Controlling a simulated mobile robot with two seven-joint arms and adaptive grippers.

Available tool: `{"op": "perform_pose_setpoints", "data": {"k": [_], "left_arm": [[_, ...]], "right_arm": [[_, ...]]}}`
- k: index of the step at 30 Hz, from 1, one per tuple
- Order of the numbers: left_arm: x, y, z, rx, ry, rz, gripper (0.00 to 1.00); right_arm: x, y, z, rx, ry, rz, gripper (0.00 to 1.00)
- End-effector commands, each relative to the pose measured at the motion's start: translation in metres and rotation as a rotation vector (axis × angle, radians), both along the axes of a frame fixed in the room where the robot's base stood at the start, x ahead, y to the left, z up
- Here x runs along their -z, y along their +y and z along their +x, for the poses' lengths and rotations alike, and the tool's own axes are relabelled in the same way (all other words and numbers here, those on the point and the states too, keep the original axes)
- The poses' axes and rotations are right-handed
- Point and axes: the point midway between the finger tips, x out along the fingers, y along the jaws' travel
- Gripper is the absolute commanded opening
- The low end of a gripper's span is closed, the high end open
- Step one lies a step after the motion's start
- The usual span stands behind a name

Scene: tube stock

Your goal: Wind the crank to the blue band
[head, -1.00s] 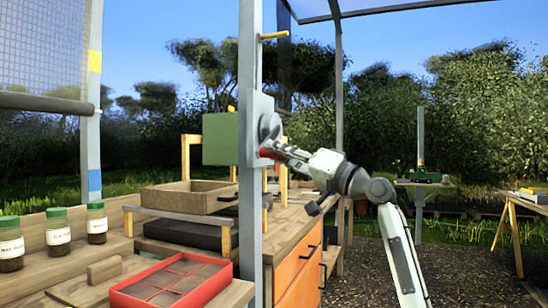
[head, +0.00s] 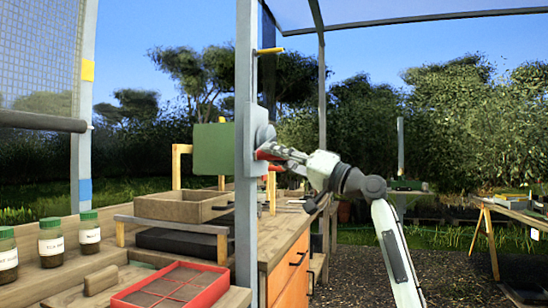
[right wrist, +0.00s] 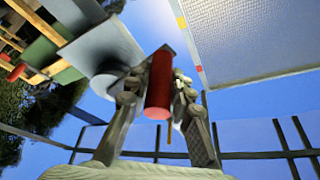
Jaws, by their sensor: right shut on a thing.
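The crank's grey housing (head: 258,125) is on the grey post in the middle of the head view. My right gripper (head: 270,152) is shut on its red crank handle (right wrist: 158,85), which stands between the two fingers in the right wrist view. At the left, a mesh screen (head: 40,60) hangs with a dark bar (head: 40,121) along its lower edge. The bar's end is beside a pale post, below the yellow band (head: 87,70) and well above the blue band (head: 85,190). My left gripper is out of view.
Below are a red divided tray (head: 222,282), a wooden tray (head: 150,208) and several green-lidded jars (head: 51,240).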

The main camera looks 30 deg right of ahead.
Motion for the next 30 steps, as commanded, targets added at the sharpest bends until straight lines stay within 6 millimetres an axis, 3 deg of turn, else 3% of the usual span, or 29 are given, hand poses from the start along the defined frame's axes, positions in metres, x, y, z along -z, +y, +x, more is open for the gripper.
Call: {"op": "perform_pose_setpoints", "data": {"k": [5,6,11,22,30], "left_arm": [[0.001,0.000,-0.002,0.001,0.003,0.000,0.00],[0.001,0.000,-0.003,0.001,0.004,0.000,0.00],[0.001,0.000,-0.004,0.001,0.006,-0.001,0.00],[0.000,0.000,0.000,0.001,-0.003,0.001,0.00],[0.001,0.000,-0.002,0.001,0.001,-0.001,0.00]], "right_arm": [[-0.003,0.001,-0.002,-0.002,-0.007,-0.001,0.00],[-0.003,0.001,-0.002,-0.002,-0.007,-0.001,0.23],[-0.002,0.001,-0.001,-0.001,-0.005,-0.001,0.43],[0.001,-0.002,-0.005,0.001,-0.001,-0.001,0.43],[0.017,-0.020,-0.047,0.002,0.002,-0.003,0.43]]}}
